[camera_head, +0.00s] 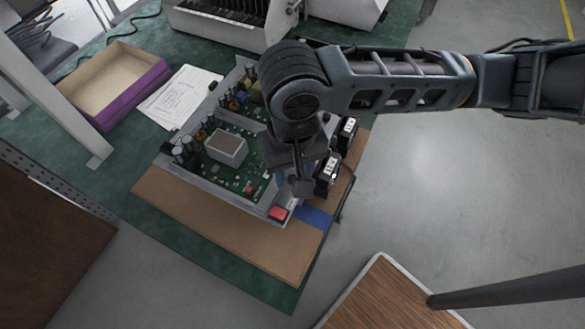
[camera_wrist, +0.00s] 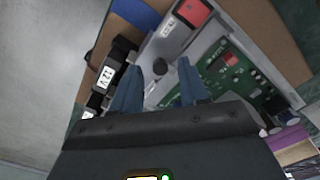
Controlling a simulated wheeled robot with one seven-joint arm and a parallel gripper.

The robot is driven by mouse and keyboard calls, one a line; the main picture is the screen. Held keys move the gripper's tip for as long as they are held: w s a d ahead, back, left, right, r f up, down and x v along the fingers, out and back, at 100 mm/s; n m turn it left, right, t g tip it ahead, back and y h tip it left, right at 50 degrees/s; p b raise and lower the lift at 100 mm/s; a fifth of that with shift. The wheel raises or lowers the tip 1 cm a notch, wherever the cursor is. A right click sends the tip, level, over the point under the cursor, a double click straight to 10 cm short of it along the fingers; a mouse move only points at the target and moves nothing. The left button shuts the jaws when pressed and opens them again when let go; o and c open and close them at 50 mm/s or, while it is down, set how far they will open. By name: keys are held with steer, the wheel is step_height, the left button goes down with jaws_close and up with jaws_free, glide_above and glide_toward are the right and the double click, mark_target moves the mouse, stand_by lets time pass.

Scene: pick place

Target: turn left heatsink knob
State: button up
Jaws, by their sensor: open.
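A green circuit board (camera_head: 228,172) in a silver metal frame lies on brown cardboard on the table. In the wrist view, a small dark round knob (camera_wrist: 160,66) stands on the pale metal beside the board (camera_wrist: 225,75). I cannot tell for certain that it is the left heatsink knob. My gripper (camera_wrist: 158,67) is open, with its blue-grey fingertips on either side of this knob in the picture; contact cannot be seen. In the head view, my gripper (camera_head: 303,187) points down over the right side of the frame, and my arm hides the knob there.
A red switch (camera_head: 278,213) sits at the frame's near corner. Black labelled blocks (camera_head: 327,173) stand close to the right of my gripper. Tall capacitors (camera_head: 186,148) rise at the board's left. A purple-sided open box (camera_head: 136,95) and paper (camera_head: 180,97) lie farther left.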

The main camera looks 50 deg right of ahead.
steer(key=shift+f, duration=0.3)
